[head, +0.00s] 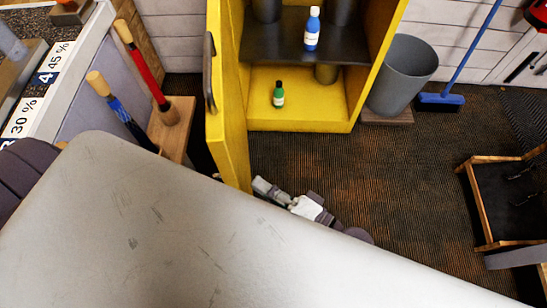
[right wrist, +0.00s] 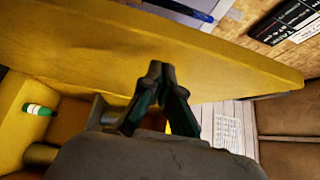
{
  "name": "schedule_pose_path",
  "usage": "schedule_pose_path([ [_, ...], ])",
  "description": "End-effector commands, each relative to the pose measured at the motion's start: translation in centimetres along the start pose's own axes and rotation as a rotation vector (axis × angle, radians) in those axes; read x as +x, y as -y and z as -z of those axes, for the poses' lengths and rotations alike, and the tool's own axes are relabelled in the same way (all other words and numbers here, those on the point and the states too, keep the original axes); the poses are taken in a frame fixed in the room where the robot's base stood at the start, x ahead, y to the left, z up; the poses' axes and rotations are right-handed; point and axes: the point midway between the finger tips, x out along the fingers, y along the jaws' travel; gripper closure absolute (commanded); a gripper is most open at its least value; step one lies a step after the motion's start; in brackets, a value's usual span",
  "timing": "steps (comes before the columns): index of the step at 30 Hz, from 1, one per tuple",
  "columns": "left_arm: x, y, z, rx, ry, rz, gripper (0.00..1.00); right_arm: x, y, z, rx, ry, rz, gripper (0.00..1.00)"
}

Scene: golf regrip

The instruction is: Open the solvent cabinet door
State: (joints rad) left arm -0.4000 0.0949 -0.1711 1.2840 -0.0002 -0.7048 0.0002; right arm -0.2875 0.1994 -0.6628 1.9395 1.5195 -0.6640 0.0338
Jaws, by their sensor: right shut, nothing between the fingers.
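The yellow solvent cabinet (head: 300,118) stands at the top middle of the head view with its inside showing. Its yellow door (head: 228,110) is swung out on the left side, with a dark handle (head: 209,72) on its left face. My right gripper (head: 259,185) is low at the door's near edge, on the side of the opening. In the right wrist view its fingers (right wrist: 160,75) are together and empty in front of the yellow door panel (right wrist: 200,60). I cannot tell whether they touch it. My left gripper is out of view.
A blue bottle (head: 312,30) stands on the dark shelf and a green bottle (head: 278,95) on the cabinet floor. A grey bin (head: 403,75) and blue broom (head: 440,100) are to the right. A wooden club stand (head: 172,135) is left of the door.

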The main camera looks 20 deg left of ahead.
Motion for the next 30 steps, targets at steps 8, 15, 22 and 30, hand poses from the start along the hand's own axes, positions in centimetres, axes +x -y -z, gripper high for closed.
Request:
schedule_pose_path([
  [8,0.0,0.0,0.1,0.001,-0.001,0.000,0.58,0.0,0.0,0.0,0.000,0.000,0.000,1.00],
  [15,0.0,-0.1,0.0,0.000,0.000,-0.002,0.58,-1.2,-0.2,0.0,0.000,0.001,-0.005,1.00],
  [22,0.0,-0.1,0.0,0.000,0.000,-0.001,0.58,-5.9,-0.2,-0.1,0.001,0.001,-0.006,1.00],
  [30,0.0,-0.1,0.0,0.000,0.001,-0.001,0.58,-10.7,-0.1,-0.1,0.002,0.000,-0.003,1.00],
])
